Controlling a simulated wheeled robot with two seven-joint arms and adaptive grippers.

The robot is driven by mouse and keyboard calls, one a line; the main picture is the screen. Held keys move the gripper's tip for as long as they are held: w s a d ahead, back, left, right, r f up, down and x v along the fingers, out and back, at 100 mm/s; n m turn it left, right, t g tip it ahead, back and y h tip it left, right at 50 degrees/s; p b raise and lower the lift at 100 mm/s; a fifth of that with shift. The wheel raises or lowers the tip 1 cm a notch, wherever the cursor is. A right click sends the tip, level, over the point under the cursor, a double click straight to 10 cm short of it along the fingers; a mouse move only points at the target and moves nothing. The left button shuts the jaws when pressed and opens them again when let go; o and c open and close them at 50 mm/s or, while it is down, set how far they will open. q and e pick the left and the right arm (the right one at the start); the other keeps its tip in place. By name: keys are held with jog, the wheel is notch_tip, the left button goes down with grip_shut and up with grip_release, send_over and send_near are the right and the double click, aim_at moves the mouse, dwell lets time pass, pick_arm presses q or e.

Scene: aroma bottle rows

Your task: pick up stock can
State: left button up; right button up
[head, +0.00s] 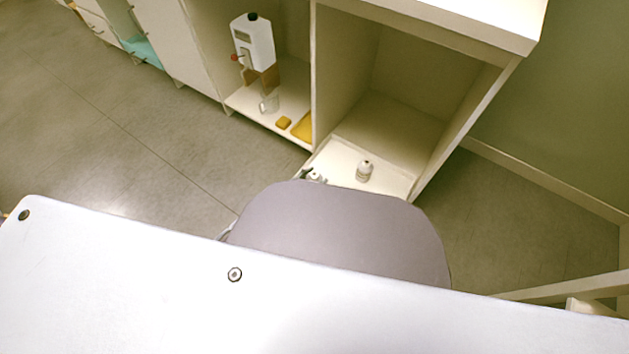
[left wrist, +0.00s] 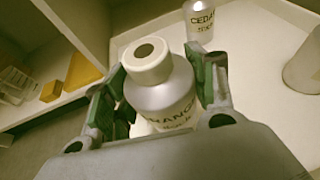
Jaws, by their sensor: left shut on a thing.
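My left gripper (left wrist: 163,75) is shut on a white bottle-shaped can (left wrist: 160,92). Its green-lined fingers press on both sides of the can, which has a round cap with a dark centre. Its label is partly hidden by the gripper and reads something like "RANGE". In the head view the left gripper (head: 313,175) is small, at the left front of the low white shelf, mostly hidden behind my own body. A second white can (left wrist: 202,22), labelled "CEDAR", stands apart behind the held one. It also shows in the head view (head: 365,171). My right gripper is not in view.
The open cabinet bay has a divider (head: 314,75) on its left and a side wall on its right. A pale rounded thing (left wrist: 304,66) is cut by the wrist view's right edge. The left bay holds a white dispenser (head: 254,42), a glass (head: 270,103) and yellow items (head: 302,127).

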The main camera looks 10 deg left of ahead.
aim_at(314, 174)
pick_arm(q)
notch_tip(314, 174, up, 4)
jog(key=shift+r+p, duration=0.2)
jog(key=shift+p, duration=1)
jog(key=shift+r, duration=0.4)
jog(key=shift+r+p, duration=0.25)
jog(key=shift+p, duration=0.1)
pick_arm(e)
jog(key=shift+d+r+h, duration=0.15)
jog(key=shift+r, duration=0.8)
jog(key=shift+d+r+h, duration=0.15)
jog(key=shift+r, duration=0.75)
pick_arm(q)
jog(key=shift+w, duration=0.15)
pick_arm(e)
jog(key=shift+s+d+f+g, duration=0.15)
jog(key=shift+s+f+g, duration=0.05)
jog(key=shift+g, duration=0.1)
